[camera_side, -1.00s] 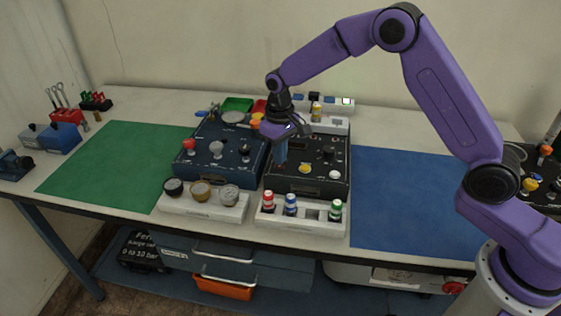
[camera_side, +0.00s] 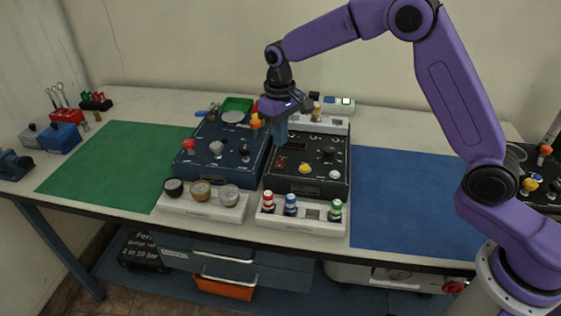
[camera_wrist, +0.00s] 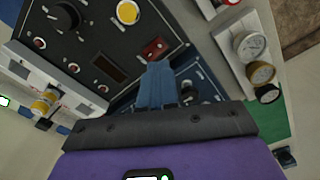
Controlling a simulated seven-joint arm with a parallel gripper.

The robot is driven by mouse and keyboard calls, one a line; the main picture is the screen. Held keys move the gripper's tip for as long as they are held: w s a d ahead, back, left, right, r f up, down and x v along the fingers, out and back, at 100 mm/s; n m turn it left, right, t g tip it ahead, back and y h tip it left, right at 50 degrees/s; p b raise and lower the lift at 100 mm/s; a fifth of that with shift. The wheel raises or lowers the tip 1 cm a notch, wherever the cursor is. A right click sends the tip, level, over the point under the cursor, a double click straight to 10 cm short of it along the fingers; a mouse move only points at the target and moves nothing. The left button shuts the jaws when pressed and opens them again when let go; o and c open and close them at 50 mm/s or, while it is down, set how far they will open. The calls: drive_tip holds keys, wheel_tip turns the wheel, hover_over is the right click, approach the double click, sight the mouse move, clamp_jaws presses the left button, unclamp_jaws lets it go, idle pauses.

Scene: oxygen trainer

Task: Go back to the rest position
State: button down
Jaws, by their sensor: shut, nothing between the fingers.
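My gripper (camera_side: 281,131) points down above the trainer, near the gap between its blue panel (camera_side: 222,160) and its black panel (camera_side: 325,178). Its blue fingers are together with nothing between them, and they stand clear above the panels. In the wrist view the closed blue fingers (camera_wrist: 158,88) show in the middle. Beyond them are a red rocker switch (camera_wrist: 155,48) and a yellow button (camera_wrist: 128,12) on the black panel. The yellow button also shows in the side view (camera_side: 305,169).
A white rack with red, blue and green-capped bottles (camera_side: 290,205) stands in front, beside a gauge holder (camera_side: 200,203). A green mat (camera_side: 110,165) lies left and a blue mat (camera_side: 410,200) right, both bare. A white unit with a small screen (camera_side: 346,101) stands behind.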

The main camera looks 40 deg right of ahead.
idle(0.3)
drive_tip(key=s+r+n, duration=0.2)
drive_tip(key=s+r, duration=0.1)
drive_tip(key=s, duration=0.6)
drive_tip(key=s+r+n, duration=0.2)
drive_tip(key=s+n, duration=0.1)
drive_tip(key=s, duration=0.7)
drive_tip(key=s+d+n, duration=0.2)
drive_tip(key=s+d, duration=0.3)
drive_tip(key=s, duration=0.4)
drive_tip(key=s+d+n, duration=0.2)
drive_tip(key=s+d, duration=0.3)
drive_tip(key=s, duration=0.5)
drive_tip(key=shift+f+n, duration=0.25)
drive_tip(key=shift+n, duration=0.05)
